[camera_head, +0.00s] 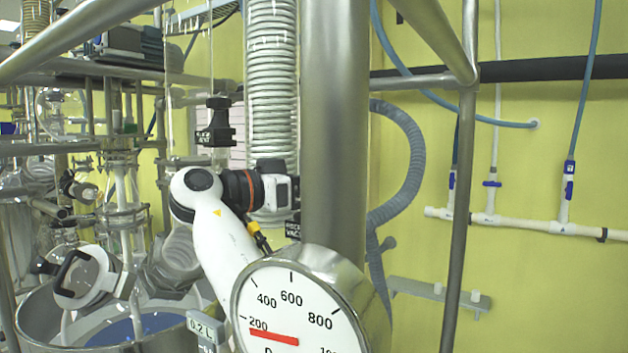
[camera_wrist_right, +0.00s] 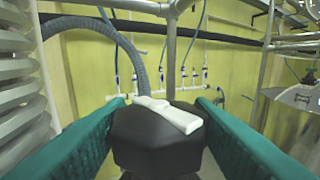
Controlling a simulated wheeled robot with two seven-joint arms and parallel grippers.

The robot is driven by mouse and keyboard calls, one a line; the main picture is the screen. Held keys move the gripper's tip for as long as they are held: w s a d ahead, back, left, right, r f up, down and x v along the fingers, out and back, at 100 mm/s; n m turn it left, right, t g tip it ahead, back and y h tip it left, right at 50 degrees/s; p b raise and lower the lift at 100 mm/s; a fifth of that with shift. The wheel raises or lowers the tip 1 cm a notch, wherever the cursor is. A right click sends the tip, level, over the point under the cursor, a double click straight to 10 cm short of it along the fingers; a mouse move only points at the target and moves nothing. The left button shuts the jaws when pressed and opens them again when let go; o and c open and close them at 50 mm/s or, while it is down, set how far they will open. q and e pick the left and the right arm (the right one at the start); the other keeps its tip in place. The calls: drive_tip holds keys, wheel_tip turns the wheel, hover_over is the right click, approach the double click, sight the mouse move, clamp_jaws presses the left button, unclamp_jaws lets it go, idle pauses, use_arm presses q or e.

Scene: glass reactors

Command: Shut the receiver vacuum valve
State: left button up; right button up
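In the right wrist view, a black valve knob (camera_wrist_right: 158,135) with a white pointer bar (camera_wrist_right: 168,112) across its top sits between the two teal fingers of my right gripper (camera_wrist_right: 160,104). A finger lies along each side of the knob and no clear gap shows. I cannot tell whether they press on it. In the head view my right wrist reaches behind the steel column (camera_head: 335,130), which hides the fingers and the knob. A black label (camera_head: 293,228), partly cut off by the column, seems to read "VAC". My left gripper is not in view.
A dial gauge (camera_head: 290,312) with a red needle stands in front of my right arm. Glassware fills the left side. The yellow wall carries a grey hose (camera_head: 410,150) and white pipe.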

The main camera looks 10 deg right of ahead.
drive_tip(key=shift+o, duration=0.9)
drive_tip(key=shift+f, duration=0.1)
drive_tip(key=n+t+y+b, duration=0.3)
drive_tip(key=t+b, duration=0.1)
drive_tip(key=b, duration=0.1)
drive_tip(key=n+t+y+b, duration=0.3)
drive_tip(key=t+b, duration=0.1)
drive_tip(key=b, duration=0.1)
drive_tip(key=shift+d+f+n+t+y, duration=0.1)
drive_tip(key=shift+f+n+t+y, duration=0.1)
drive_tip(key=shift+n+t+y, duration=0.15)
drive_tip(key=shift+r+n+t+y, duration=0.3)
drive_tip(key=shift+n+t+y, duration=0.25)
drive_tip(key=shift+n+y, duration=0.45)
drive_tip(key=shift+c, duration=0.3)
